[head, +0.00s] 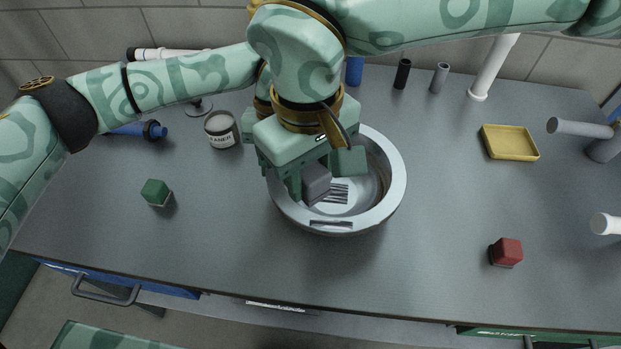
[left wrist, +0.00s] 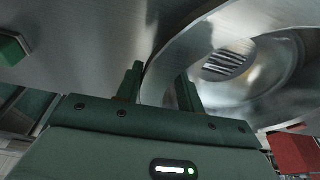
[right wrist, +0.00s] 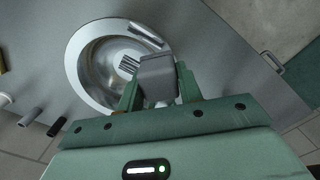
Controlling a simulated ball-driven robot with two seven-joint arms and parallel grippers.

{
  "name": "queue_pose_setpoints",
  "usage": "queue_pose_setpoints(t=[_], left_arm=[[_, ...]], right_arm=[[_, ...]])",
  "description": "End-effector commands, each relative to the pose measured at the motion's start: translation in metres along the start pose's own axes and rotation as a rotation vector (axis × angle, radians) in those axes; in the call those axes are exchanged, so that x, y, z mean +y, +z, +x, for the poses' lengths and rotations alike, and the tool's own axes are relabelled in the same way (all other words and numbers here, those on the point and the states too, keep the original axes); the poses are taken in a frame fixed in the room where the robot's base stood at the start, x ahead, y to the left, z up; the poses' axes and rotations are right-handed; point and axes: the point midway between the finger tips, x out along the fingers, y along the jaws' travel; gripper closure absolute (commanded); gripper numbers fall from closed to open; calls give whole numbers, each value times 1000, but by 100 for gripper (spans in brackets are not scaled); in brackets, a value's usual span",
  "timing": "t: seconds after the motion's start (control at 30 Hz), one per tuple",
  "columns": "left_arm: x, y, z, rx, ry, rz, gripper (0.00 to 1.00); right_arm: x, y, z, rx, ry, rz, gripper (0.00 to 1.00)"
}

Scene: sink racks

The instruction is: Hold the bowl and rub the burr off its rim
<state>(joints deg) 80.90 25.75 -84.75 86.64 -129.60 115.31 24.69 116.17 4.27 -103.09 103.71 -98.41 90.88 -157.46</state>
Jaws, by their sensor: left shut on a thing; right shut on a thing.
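The grey metal bowl (head: 394,185) stands on the counter; it also shows in the left wrist view (left wrist: 205,35) and the right wrist view (right wrist: 75,62). A narrow raised grey strip (head: 331,223) lies on its front rim; I cannot tell for sure that it is the burr. My right gripper (head: 322,172) is shut on a grey block (head: 315,184) and holds it over the bowl's inside left, behind the strip. My left gripper (left wrist: 158,88) is shut on the bowl's rim; in the head view it is mostly hidden behind the right gripper.
A red cube (head: 507,251) and a yellow tray (head: 510,142) are at the right. Several small cylinders and a white pipe (head: 493,68) stand at the back.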

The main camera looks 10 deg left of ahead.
Motion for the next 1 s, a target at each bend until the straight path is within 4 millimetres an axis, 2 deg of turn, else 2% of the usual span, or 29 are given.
queue_pose_setpoints(t=[0.47,0.5,0.57,0.6,0.87,1.0], left_arm=[[1,0,1,1,3,-1,82],[1,0,1,1,3,-1,57],[1,0,1,1,2,-1,40],[1,0,1,1,2,-1,37],[0,0,-1,0,1,-1,37],[0,1,-15,-2,1,-1,37]], right_arm=[[0,0,-1,0,0,1,86],[0,0,-1,0,0,1,86],[0,0,-1,0,0,1,86],[0,0,-1,0,0,1,86],[0,0,-1,0,0,1,86],[0,0,-1,0,0,1,86]])
